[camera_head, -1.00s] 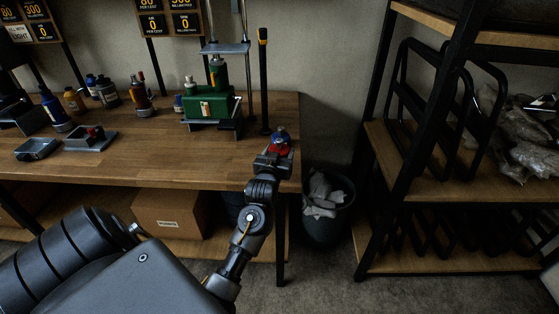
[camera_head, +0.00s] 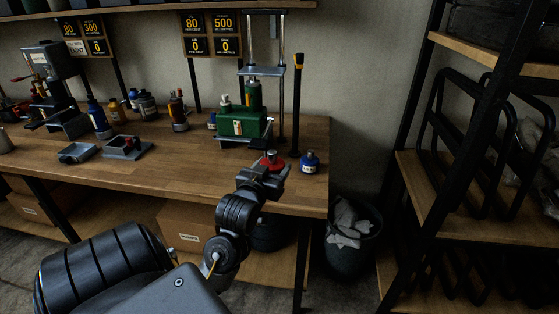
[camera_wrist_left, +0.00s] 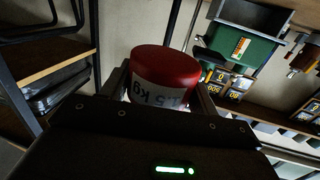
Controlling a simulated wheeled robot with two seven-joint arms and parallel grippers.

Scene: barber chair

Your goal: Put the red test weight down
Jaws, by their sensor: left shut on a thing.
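The red test weight (camera_head: 272,161) is held in my left gripper (camera_head: 268,172) above the right front part of the wooden bench (camera_head: 190,160). In the left wrist view the weight (camera_wrist_left: 165,77) has a red top and a white band with partly readable "kg" lettering, upside down in that picture. The left gripper (camera_wrist_left: 158,95) is shut on it, one finger on each side. I cannot tell how high above the bench its underside is. My right gripper is not in view.
A blue bottle (camera_head: 309,161) stands just right of the weight near the bench's right edge. A green press (camera_head: 240,124) stands behind. Grey trays (camera_head: 128,148) lie to the left. A bin (camera_head: 352,240) and shelf rack (camera_head: 440,190) stand right. Bare wood lies left of the gripper.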

